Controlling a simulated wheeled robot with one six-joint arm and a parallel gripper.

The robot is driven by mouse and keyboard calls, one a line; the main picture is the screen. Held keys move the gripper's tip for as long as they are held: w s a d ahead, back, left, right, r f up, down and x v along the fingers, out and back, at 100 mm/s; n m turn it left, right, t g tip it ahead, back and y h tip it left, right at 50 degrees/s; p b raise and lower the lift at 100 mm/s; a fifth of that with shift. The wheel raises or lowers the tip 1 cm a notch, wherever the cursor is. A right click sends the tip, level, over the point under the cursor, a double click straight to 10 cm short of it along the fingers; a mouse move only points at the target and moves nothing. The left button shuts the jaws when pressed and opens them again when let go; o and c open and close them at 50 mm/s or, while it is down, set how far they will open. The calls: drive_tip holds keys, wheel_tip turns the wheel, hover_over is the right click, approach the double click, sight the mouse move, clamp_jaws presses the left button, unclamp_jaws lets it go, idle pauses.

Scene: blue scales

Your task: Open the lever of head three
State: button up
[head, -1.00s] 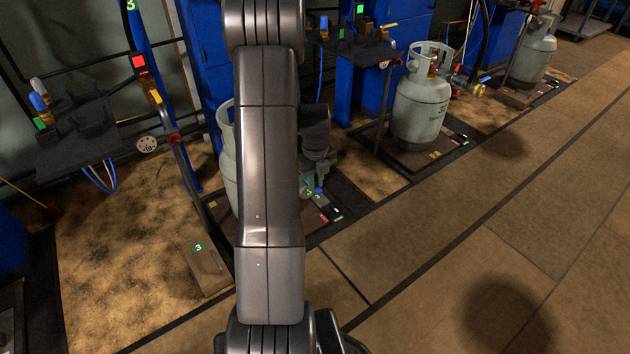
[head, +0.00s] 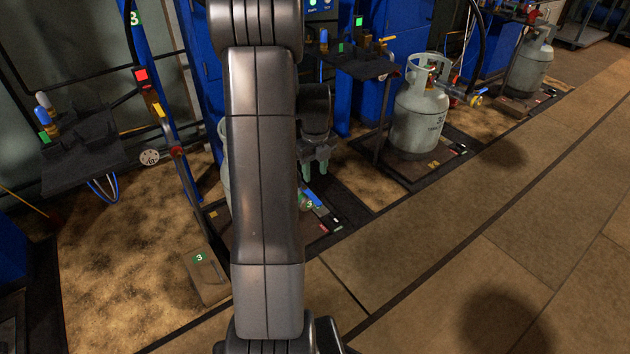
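The grey cylinder (head: 223,150) of this station is almost wholly hidden by my arm.
A blue post (head: 133,40) marked 3 and a dark shelf (head: 82,155) stand at left. A green-tagged pedal (head: 205,275) lies on the floor. Another grey cylinder (head: 420,115) stands on its scale to the right. The tiled floor at right is clear.

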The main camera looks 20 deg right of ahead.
wheel_tip(320, 180, up, 4)
hover_over(315, 199)
drive_tip(key=shift+r+p, duration=0.1)
drive_tip(key=shift+p, duration=0.2)
wheel_tip(315, 199, down, 14)
drive_tip(key=b, duration=0.3)
idle(0.4)
drive_tip(key=shift+r, duration=0.15)
